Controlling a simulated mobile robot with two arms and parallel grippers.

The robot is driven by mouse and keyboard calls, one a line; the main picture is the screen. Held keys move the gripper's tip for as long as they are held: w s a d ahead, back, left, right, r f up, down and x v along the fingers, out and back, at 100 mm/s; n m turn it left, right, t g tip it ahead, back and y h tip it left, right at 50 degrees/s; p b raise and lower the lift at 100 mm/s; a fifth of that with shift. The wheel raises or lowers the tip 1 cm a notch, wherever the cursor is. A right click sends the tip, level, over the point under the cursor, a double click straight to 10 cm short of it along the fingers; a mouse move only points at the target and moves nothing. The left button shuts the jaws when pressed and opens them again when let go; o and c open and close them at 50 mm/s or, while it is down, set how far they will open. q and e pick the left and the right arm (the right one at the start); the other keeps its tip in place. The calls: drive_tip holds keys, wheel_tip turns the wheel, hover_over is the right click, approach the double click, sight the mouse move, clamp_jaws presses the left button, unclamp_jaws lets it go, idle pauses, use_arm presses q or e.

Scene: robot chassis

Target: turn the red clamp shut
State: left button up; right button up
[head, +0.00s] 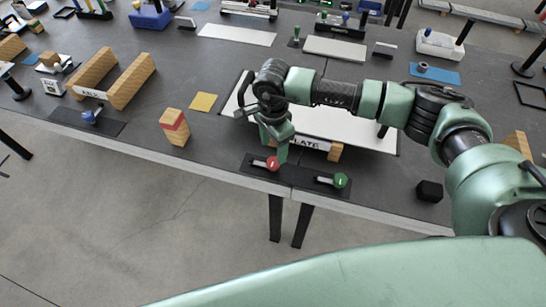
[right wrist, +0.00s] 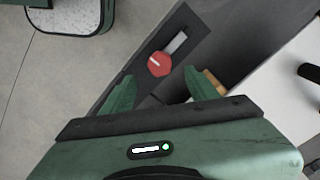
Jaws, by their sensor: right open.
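The red clamp (head: 272,163) is a red knob with a pale mark, on a dark plate near the table's front edge. A light grey lever reaches from it to the left in the head view. In the right wrist view the red knob (right wrist: 160,64) lies just beyond the fingertips, roughly between them. My right gripper (head: 281,152) is above and beside the knob, with its fingers pointing down. In the right wrist view its fingers (right wrist: 160,80) are apart, with nothing held between them. My left gripper is not in view.
A similar green clamp (head: 340,180) sits to the right on the same edge. A black cube (head: 429,191) lies farther right. A wooden block with a red band (head: 175,127) stands left.

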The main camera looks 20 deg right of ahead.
sight(273, 162)
drive_tip(key=shift+a+f+p, duration=0.1)
drive_tip(key=shift+f+p, duration=0.5)
drive_tip(key=shift+f, duration=2.45)
clamp_jaws()
